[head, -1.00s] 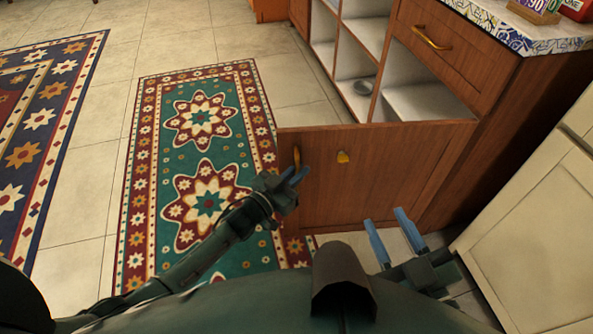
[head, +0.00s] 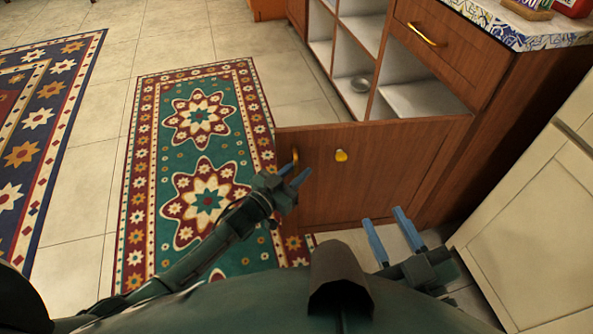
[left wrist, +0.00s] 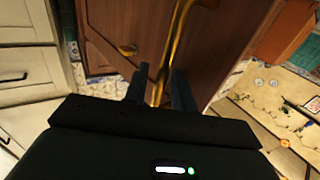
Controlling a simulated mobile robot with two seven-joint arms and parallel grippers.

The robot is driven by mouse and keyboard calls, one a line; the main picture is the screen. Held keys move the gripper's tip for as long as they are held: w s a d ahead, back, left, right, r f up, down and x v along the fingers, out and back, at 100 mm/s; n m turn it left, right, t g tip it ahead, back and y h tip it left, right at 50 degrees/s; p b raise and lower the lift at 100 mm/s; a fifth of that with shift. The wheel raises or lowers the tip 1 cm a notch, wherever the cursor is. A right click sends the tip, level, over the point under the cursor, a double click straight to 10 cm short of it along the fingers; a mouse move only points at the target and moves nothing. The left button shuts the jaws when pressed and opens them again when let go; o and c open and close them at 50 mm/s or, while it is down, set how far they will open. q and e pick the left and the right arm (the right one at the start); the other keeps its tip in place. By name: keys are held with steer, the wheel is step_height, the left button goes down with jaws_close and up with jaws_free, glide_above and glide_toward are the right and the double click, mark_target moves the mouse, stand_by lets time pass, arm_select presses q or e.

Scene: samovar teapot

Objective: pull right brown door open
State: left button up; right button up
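The brown door (head: 380,180) stands swung out from the cabinet front, with the shelves behind it exposed. A gold handle (head: 295,157) is near its left end, and a small gold knob (head: 341,155) is to the right of that. My left gripper (head: 297,175) is at the handle. In the left wrist view the long gold handle (left wrist: 180,30) runs down between my two fingers (left wrist: 161,84), which stand apart on either side of it. Contact with it cannot be told. My right gripper (head: 390,222) is open and empty, low in front of the door.
A drawer with a gold handle (head: 427,35) sits under a tiled countertop (head: 525,30). A cream cabinet (head: 535,190) stands close on the right. Tiled floor and a green rug (head: 190,180) lie to the left.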

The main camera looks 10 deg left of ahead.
arm_select(q)
steer(key=p+v, duration=0.3)
steer(key=v, duration=1)
steer(key=shift+p, duration=0.3)
arm_select(e)
steer(key=g, duration=0.1)
steer(key=d+m+g+h, duration=0.1)
steer(key=shift+s+f+g+h, duration=0.15)
steer(key=shift+g+h, duration=0.15)
arm_select(q)
steer(key=shift+s, duration=0.1)
